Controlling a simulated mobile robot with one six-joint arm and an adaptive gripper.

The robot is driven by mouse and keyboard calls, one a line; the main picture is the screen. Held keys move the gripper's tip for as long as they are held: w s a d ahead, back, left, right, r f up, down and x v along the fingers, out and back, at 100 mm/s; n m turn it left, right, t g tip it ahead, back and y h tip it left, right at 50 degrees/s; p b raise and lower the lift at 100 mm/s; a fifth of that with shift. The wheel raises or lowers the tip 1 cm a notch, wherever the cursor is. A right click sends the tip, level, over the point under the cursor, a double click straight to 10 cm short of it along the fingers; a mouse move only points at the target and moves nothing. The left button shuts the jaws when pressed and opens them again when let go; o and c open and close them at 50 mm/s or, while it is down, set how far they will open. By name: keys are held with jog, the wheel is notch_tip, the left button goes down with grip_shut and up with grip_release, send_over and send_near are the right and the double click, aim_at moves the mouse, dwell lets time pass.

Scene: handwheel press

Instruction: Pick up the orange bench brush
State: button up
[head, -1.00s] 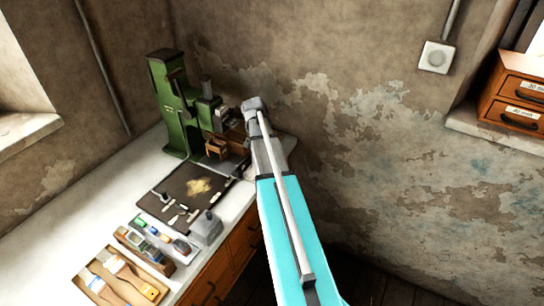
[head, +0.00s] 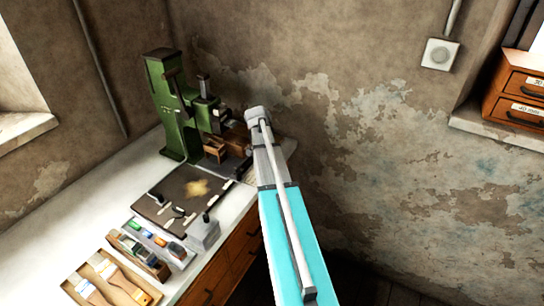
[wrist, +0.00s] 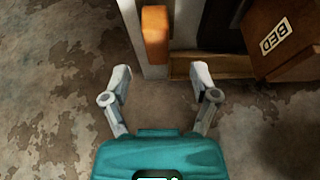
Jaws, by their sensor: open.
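In the wrist view an orange, rounded block (wrist: 155,36) lies on a pale strip beyond my fingertips. It may be the orange bench brush seen from above; no bristles show. My gripper (wrist: 160,74) is open and empty, its two fingers spread wide. The orange block is just ahead of the gap between them, apart from both. In the head view my arm reaches to the right end of the bench and my gripper is hidden. Brushes with wooden handles (head: 119,277) lie in a shallow tray (head: 152,302) at the lower left.
A wooden box labelled BED (wrist: 282,35) stands right of the orange block. In the head view a green press (head: 166,105) stands at the back of the white bench (head: 50,240). A dark mat (head: 157,193) with small tools lies before it. Bench drawers (head: 222,277) face the front.

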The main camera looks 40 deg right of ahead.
jog(key=shift+b+x, duration=2.4)
jog(key=shift+x, duration=0.25)
jog(key=shift+d, duration=0.15)
jog(key=shift+r, duration=0.1)
grip_shut()
